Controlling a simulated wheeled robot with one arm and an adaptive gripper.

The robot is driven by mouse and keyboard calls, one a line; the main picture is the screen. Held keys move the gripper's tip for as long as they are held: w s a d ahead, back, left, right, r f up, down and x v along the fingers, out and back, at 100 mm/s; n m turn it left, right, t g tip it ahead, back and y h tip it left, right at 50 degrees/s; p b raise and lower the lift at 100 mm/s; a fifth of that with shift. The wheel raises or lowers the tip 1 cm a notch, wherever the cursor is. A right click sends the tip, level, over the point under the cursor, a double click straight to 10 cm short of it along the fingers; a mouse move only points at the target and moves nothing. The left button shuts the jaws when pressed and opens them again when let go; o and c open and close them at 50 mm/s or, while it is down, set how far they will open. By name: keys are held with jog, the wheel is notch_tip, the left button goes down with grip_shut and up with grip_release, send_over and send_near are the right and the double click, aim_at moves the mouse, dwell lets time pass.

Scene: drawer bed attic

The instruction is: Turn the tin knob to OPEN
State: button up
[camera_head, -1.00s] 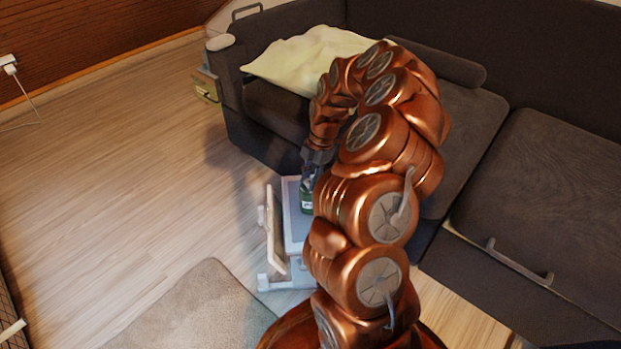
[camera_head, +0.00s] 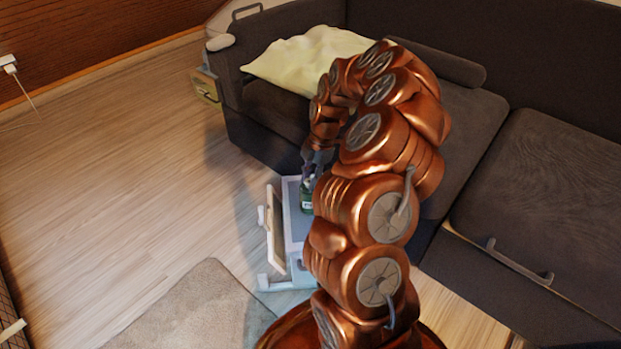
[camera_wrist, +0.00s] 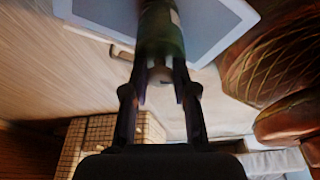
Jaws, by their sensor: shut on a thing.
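A small green tin (camera_head: 306,203) with a pale label stands on the grey top of a small white stand (camera_head: 290,222) in the head view. My gripper (camera_head: 310,172) is directly above the tin, pointing down. In the wrist view the green tin (camera_wrist: 162,35) is at the top middle. My gripper (camera_wrist: 160,78) has its two dark fingers on either side of a pale knob (camera_wrist: 159,74) at the tin's end and is shut on it. The fingers partly hide the knob, and its OPEN mark cannot be read.
The stand's front panel (camera_head: 275,229) hangs open on the left. A dark sofa (camera_head: 480,150) with a pale yellow blanket (camera_head: 290,62) is behind. A rug (camera_head: 195,310) lies in front. Wooden floor (camera_head: 110,170) is clear on the left. A checked box (camera_wrist: 100,140) shows in the wrist view.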

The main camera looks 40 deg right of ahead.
jog(key=shift+m+t+p, duration=0.4)
jog(key=shift+m+p, duration=0.15)
jog(key=shift+m, duration=0.95)
jog(key=shift+s+m, duration=0.1)
jog(key=shift+m, duration=0.3)
jog(key=shift+m+t+p, duration=0.3)
jog(key=shift+m+p, duration=0.35)
jog(key=shift+m, duration=0.45)
jog(key=shift+m+t+h+p, duration=0.35)
jog(key=shift+m+p, duration=0.35)
jog(key=shift+m, duration=0.8)
jog(key=shift+m+p, duration=0.45)
jog(key=shift+m, duration=0.35)
jog(key=shift+m+t+h+p, duration=0.25)
jog(key=shift+m+h+p, duration=0.1)
jog(key=shift+m, duration=0.35)
